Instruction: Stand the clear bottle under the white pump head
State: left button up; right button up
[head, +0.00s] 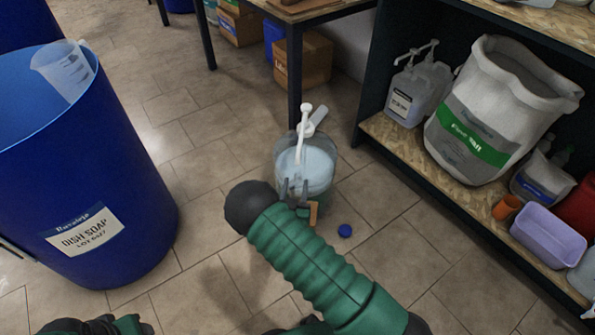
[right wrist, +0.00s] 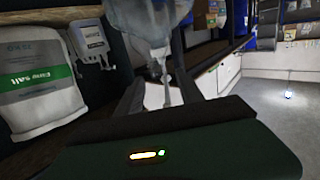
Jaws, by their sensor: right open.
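A clear container (head: 318,172) with pale bluish contents stands on the tiled floor in the middle of the head view. A white pump head (head: 304,112) on a white stem rises over it, and another white piece slants beside it. My right gripper (head: 293,188) is open at the near side of the container, overlapping it; I cannot tell whether they touch. In the right wrist view a clear, bottle-like shape (right wrist: 150,20) shows at the top, beyond and partly between my open fingers (right wrist: 160,92). I cannot tell whether it is a separate bottle. My left gripper is not visible.
A blue drum (head: 85,170) labelled dish soap stands at left, with a clear jug (head: 65,68) at its rim. A blue cap (head: 345,231) lies on the floor. A shelf at right holds a white sack (head: 490,110), white pump bottles (head: 405,95) and a lilac tub (head: 548,236).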

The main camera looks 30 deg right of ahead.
jog(key=s+a+r+n+g+y+p, duration=0.1)
jog(key=s+a+r+g+y, duration=0.1)
jog(key=a+y, duration=0.3)
jog(key=s+a+r+n+g+y, duration=0.1)
jog(key=s+a+r+g+y, duration=0.2)
jog(key=a, duration=0.4)
jog(key=s+a+r+n+g+y, duration=0.1)
jog(key=s+r+n+g+y, duration=0.2)
jog(key=s, duration=1.2)
notch_tip(320, 180, up, 3)
jog(key=n+g, duration=0.2)
jog(key=n, duration=0.1)
jog(key=shift+s+a, duration=0.2)
jog(key=shift+s, duration=0.1)
